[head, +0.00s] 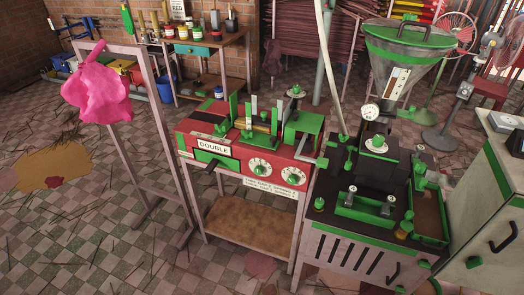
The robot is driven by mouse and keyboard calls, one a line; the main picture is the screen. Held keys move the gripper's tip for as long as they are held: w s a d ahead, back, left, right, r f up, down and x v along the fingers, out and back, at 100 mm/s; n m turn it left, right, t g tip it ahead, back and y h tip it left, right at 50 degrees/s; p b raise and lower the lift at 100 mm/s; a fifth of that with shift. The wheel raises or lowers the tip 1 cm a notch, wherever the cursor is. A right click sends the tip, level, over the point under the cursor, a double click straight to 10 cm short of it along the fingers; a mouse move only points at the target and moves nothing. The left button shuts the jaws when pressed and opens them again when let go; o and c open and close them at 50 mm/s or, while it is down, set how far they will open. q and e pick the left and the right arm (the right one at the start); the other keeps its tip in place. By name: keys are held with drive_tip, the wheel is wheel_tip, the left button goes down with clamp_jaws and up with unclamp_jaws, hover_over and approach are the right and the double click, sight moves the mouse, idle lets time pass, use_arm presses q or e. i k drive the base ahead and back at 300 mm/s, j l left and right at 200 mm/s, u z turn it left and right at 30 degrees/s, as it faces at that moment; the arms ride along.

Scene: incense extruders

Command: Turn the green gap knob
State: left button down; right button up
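A red and green machine (228,163) with a "DOUBLE" label stands on a pale frame in the middle of the head view. Its front has two white dials with green centre knobs, a left one (260,169) and a right one (293,177). No readable label shows which knob is the gap knob. Neither of my grippers is in view.
A pale frame (163,115) with a pink cloth (97,88) stands at the left. A cone hopper (408,50) is behind the dark machine, and a pale cabinet (480,220) is at the right. The checkered floor (120,250) at front left is mostly open, with scattered sticks.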

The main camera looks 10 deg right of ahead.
sight(296, 90)
drive_tip(key=i+j+z, duration=0.1)
drive_tip(key=i+j, duration=0.35)
drive_tip(key=j, duration=0.2)
drive_tip(key=i+j+z, duration=0.25)
drive_tip(key=i+j, duration=0.2)
drive_tip(key=j, duration=0.3)
